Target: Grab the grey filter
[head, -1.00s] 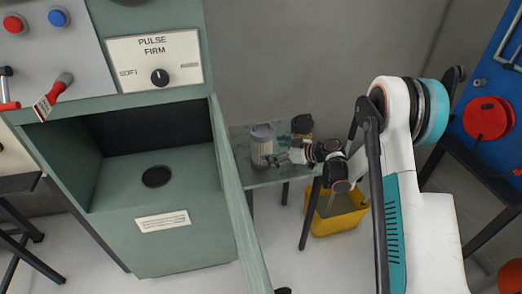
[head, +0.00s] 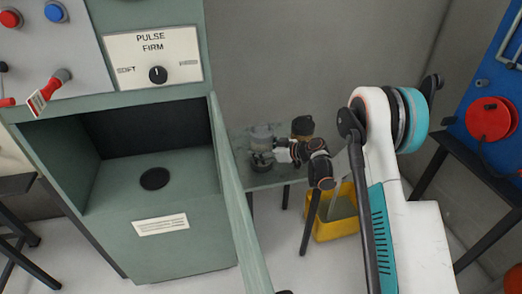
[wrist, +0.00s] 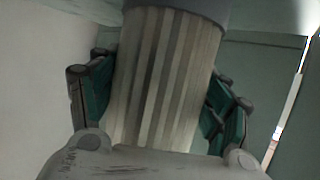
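The grey filter (head: 262,133) is an upright cylinder on a small green side table (head: 282,177) behind the open cabinet door. In the wrist view, the filter (wrist: 168,75) fills the middle, with pale vertical pleats and a darker grey cap at the top. My gripper (head: 264,158) reaches it from the right, low on its body. In the wrist view, the two green-padded fingers of my gripper (wrist: 160,105) flank the filter closely on both sides. Whether the pads press on it is unclear. The filter's lower end is hidden by my gripper's body.
A dark object (head: 302,125) stands on the table just behind my gripper. The open green door (head: 236,190) stands close left of the table. A yellow bin (head: 338,212) is on the floor at right. The cabinet compartment (head: 140,165) has a round black spot on its floor.

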